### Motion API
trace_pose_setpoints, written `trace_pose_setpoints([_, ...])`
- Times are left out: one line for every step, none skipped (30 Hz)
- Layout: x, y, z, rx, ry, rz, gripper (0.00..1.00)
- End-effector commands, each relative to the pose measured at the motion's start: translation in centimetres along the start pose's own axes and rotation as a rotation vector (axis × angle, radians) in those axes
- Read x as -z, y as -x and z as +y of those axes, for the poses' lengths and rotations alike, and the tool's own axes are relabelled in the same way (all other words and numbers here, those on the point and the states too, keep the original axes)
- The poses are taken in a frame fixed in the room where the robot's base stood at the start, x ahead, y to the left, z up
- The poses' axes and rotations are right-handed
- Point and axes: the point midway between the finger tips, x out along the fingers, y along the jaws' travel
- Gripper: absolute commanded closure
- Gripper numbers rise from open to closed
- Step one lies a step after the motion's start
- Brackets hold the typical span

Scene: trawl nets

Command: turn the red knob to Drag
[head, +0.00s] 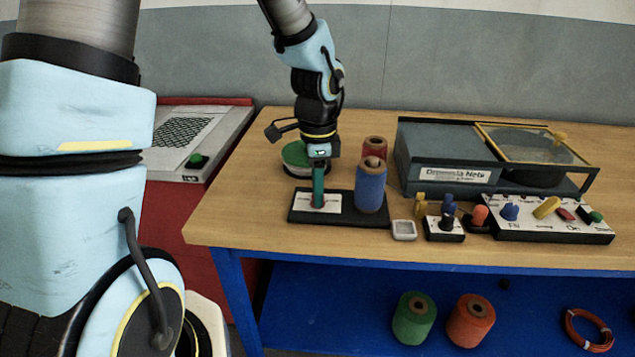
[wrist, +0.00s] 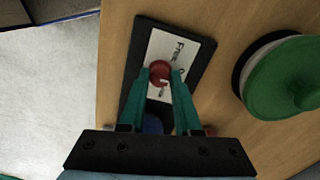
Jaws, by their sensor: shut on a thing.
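The red knob (wrist: 160,68) sits on a white label plate (wrist: 176,48) on a black base. In the wrist view my gripper (wrist: 160,77) has its green fingers on both sides of the knob, shut on it. A pale mark shows on the knob's near side. Lettering stands around it, but it is partly hidden and I cannot read Drag. In the head view my gripper (head: 318,200) points straight down over the label plate (head: 332,203), and its fingers hide most of the knob.
A blue spool (head: 371,188) stands on the same base, close right of my gripper. A red spool (head: 374,149) and a green-lidded round container (head: 297,154) are behind. A grey machine (head: 440,151) and a panel of coloured controls (head: 545,228) are to the right. The table's left front is clear.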

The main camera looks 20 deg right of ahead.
Motion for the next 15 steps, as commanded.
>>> trace_pose_setpoints([0.06, 0.21, -0.03, 0.001, -0.017, 0.001, 1.00])
trace_pose_setpoints([0.07, 0.20, -0.03, 0.001, -0.028, 0.002, 1.00])
trace_pose_setpoints([0.09, 0.17, -0.03, 0.001, -0.039, 0.002, 1.00])
trace_pose_setpoints([0.09, 0.16, -0.03, 0.001, -0.045, 0.002, 1.00])
trace_pose_setpoints([0.10, 0.14, -0.03, 0.001, -0.051, 0.002, 1.00])
trace_pose_setpoints([0.11, 0.11, -0.03, 0.002, -0.059, 0.002, 1.00])
trace_pose_setpoints([0.11, 0.10, -0.03, 0.002, -0.063, 0.002, 1.00])
trace_pose_setpoints([0.11, 0.08, -0.03, 0.002, -0.067, 0.002, 1.00])
trace_pose_setpoints([0.12, 0.07, -0.03, 0.002, -0.071, 0.002, 1.00])
trace_pose_setpoints([0.12, 0.06, -0.03, 0.002, -0.073, 0.002, 1.00])
trace_pose_setpoints([0.12, 0.05, -0.03, 0.002, -0.075, 0.002, 1.00])
trace_pose_setpoints([0.12, 0.04, -0.04, 0.002, -0.076, 0.002, 1.00])
trace_pose_setpoints([0.12, 0.03, -0.04, 0.002, -0.076, 0.002, 1.00])
trace_pose_setpoints([0.12, 0.03, -0.04, 0.002, -0.077, 0.002, 1.00])
trace_pose_setpoints([0.12, 0.02, -0.04, 0.002, -0.076, 0.002, 1.00])
